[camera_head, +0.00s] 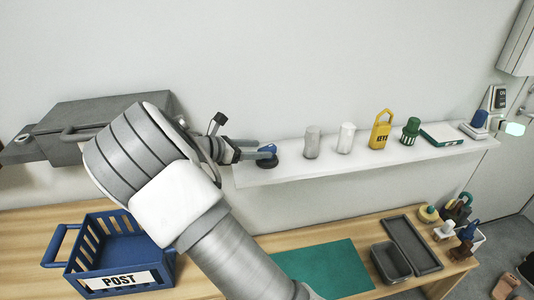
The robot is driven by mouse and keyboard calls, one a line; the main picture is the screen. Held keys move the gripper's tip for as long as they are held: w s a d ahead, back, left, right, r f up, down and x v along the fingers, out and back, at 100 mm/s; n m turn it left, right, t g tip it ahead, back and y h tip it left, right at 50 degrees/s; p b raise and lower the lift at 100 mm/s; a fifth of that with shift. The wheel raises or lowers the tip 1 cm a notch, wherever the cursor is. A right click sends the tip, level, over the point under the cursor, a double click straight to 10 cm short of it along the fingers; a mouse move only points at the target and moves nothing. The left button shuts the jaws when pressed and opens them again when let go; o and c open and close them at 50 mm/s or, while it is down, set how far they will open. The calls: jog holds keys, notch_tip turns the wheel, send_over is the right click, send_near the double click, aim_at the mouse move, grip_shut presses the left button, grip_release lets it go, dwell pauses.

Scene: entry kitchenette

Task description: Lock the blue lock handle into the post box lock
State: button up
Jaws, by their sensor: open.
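The blue lock handle (268,149) appears to be the small blue piece on a round dark base at the left end of the white wall shelf (300,170). My gripper (260,149) reaches in from the left, its fingers open right at the blue piece. They partly cover it, and I cannot tell whether they touch it. A grey metal box (110,112) with a bar handle, possibly the post box, is at the wall on the left. My arm hides part of it, and I cannot make out its lock.
A blue basket marked POST (120,281) stands on the wooden counter (300,236), beside a green mat (325,268) and grey trays (390,262).

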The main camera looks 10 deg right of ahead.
jog(key=x, duration=0.4)
jog(key=shift+s+f, duration=0.1)
jog(key=shift+f, duration=0.1)
grip_shut()
